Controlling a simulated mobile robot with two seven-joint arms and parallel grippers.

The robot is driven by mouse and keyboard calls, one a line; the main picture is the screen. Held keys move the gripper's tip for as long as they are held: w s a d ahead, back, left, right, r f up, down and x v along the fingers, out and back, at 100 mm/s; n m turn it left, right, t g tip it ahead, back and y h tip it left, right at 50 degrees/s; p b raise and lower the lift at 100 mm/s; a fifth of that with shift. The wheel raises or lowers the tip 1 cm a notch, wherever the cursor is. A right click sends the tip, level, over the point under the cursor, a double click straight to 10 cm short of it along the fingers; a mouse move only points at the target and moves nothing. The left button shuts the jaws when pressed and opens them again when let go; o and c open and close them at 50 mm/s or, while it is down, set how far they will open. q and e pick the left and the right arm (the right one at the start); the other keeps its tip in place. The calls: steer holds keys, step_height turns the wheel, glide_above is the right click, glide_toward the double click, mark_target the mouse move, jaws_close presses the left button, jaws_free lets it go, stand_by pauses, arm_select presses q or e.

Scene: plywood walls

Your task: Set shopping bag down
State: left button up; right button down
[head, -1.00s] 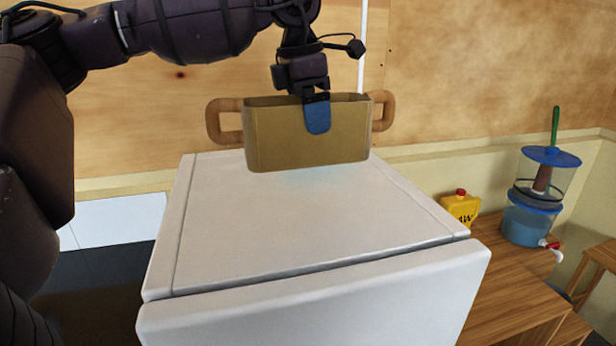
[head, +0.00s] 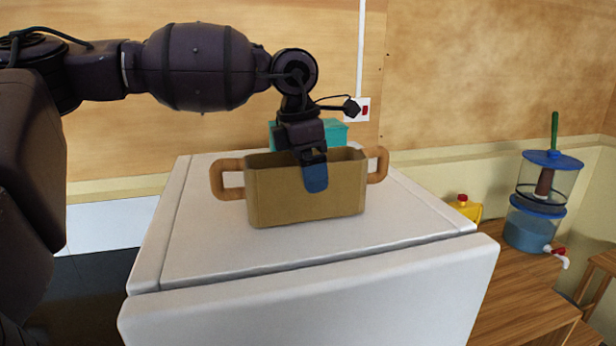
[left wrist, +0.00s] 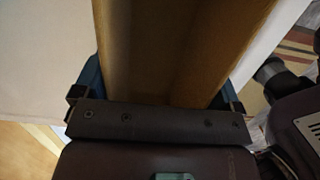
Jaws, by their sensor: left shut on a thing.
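The tan shopping bag (head: 285,199) with two brown loop handles is upright over the white top of the appliance (head: 210,245) in the head view. Its base looks level with the top surface; I cannot tell for certain whether it touches. My left gripper (head: 315,178) comes down from above and is shut on the bag's near wall, with a blue finger on the outside. In the left wrist view, the bag (left wrist: 175,50) fills the space between the blue fingers (left wrist: 160,90). My right gripper is not in view.
A teal box (head: 335,132) stands behind the bag. To the right, a wooden table (head: 520,290) holds a yellow container (head: 466,208) and a blue-lidded water dispenser (head: 535,215). The appliance top is clear in front of the bag and at its left.

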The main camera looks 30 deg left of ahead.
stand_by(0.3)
arm_select(q)
steer(key=shift+f, duration=0.2)
steer(key=o, duration=0.7)
steer(key=shift+s+a+r, duration=0.2)
steer(key=shift+s+r, duration=0.05)
steer(key=shift+r, duration=1.8)
steer(key=shift+s+a+r, duration=0.15)
steer(key=shift+s+r, duration=0.05)
steer(key=shift+r, duration=1.9)
steer(key=shift+s+a+r, duration=0.2)
steer(key=shift+s+r, duration=0.05)
steer(key=shift+r, duration=1.8)
steer(key=shift+s+d+f, duration=0.1)
